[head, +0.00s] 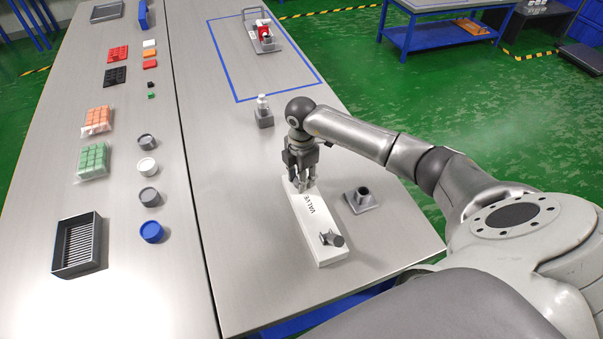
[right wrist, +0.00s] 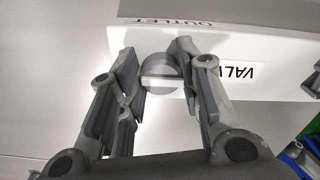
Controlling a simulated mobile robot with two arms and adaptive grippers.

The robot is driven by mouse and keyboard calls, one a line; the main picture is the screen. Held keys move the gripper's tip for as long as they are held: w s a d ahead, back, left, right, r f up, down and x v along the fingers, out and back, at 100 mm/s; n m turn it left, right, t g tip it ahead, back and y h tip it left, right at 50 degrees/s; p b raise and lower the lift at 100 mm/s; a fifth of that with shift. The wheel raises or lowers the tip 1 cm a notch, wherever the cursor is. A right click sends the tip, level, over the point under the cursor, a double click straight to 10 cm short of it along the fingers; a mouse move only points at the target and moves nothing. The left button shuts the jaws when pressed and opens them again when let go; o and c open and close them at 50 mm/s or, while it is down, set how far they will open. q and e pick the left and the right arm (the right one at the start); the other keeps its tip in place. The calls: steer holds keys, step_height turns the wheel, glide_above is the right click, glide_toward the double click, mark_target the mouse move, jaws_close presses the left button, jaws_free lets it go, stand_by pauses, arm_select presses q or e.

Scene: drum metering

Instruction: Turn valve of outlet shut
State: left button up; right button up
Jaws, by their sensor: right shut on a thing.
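A long white block (head: 312,228) lettered VALVE lies on the right-hand table. In the right wrist view, this white block (right wrist: 215,50) also shows the word OUTLET. My right gripper (head: 306,186) points down at the block's far end. In the right wrist view, my right gripper's fingers (right wrist: 155,62) stand either side of a round grey valve knob (right wrist: 157,68) with a pale bar across it, and are shut on it. The fingers hide part of the knob. A dark grey T-shaped fitting (head: 332,239) stands on the block's near end. My left gripper is out of view.
A grey square-based socket (head: 361,199) stands right of the block. A small grey block with a white top (head: 263,113) stands behind. A blue taped rectangle (head: 237,99) holds a red and grey item (head: 263,35). The left table has caps, cubes and a slotted tray (head: 79,245).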

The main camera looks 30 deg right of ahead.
steer(key=o, duration=1)
steer(key=shift+r, duration=0.1)
step_height(320, 180, up, 12)
stand_by(0.6)
